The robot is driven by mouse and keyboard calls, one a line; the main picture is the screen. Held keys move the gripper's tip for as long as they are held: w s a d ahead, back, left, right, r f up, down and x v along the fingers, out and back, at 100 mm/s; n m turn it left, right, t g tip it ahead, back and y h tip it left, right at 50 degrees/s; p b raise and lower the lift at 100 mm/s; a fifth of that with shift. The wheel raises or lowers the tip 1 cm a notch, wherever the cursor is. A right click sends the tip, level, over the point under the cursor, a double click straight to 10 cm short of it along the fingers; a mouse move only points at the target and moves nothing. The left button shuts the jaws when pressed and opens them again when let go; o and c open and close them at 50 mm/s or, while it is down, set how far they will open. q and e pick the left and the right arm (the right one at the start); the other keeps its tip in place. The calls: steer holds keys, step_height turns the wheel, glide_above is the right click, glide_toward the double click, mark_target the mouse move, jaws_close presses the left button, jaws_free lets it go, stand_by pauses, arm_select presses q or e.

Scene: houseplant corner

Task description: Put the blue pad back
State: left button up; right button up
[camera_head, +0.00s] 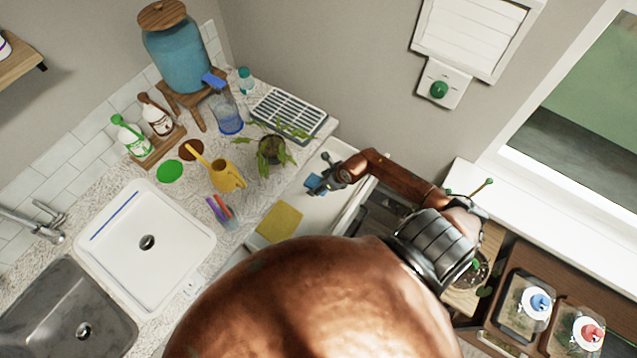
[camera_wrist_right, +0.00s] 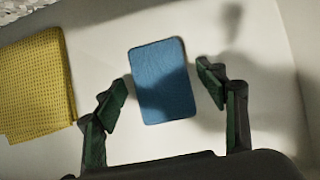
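The blue pad (camera_wrist_right: 163,80) is a rounded rectangle that appears to lie flat on the white floor of an open drawer (camera_head: 321,210). In the head view the pad (camera_head: 313,182) shows only partly beside my right gripper (camera_head: 324,178). In the right wrist view my right gripper (camera_wrist_right: 161,86) is open, with one dark green finger on each side of the pad. Clear gaps show between the fingers and the pad's edges, and a shadow falls across its lower part. My left gripper is not in view.
A yellow cloth (camera_head: 279,222) lies in the drawer, left of the pad. A potted plant (camera_head: 271,150), a yellow watering can (camera_head: 224,174) and a drying rack (camera_head: 288,112) stand on the counter above. The window ledge is to the right.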

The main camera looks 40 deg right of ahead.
steer(key=shift+r, duration=0.1)
steer(key=shift+s+r+p, duration=0.2)
steer(key=shift+r+p, duration=0.35)
steer(key=shift+p, duration=0.05)
steer(key=p+v, duration=0.9)
steer(key=v, duration=0.1)
steer(key=shift+s+r, duration=0.25)
steer(key=shift+r, duration=0.1)
